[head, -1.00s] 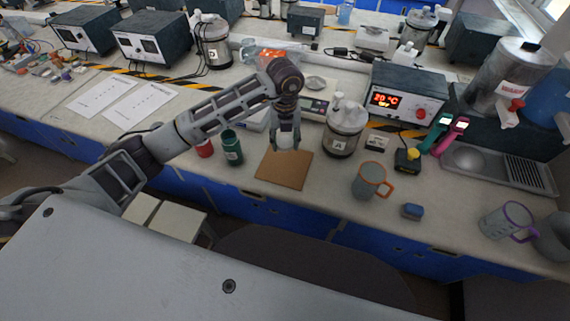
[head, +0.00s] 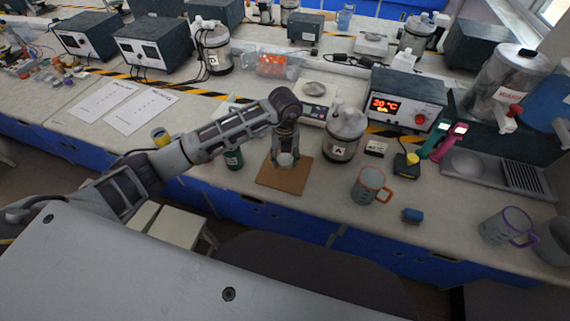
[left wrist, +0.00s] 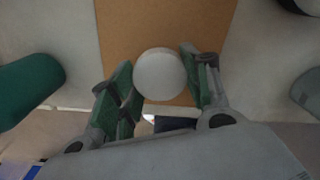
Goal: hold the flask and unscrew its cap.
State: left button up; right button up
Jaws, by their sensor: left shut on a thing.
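My left gripper (head: 285,158) is over the brown board (head: 296,182) and shut on a white round-topped piece (head: 286,160). In the left wrist view, the white disc (left wrist: 160,74) sits between the green-padded fingers (left wrist: 162,85), with the board behind it. I cannot tell whether it is a cap alone or the top of a flask, as the gripper hides what is below. A dark green bottle (head: 233,160) stands left of the board, partly behind my left arm; it also shows in the left wrist view (left wrist: 28,88). My right gripper is not in view.
A clear jar labelled A (head: 341,147) stands right of the board. A scale (head: 318,104) and a heater box (head: 406,97) stand behind. The bench front left of the mug is clear.

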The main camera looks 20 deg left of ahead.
aim_at(285, 159)
pick_arm(q)
jog(key=shift+f, duration=1.85)
jog(key=shift+f, duration=0.15)
jog(key=o, duration=1.1)
notch_tip(285, 159, up, 12)
jog(key=shift+r, duration=0.2)
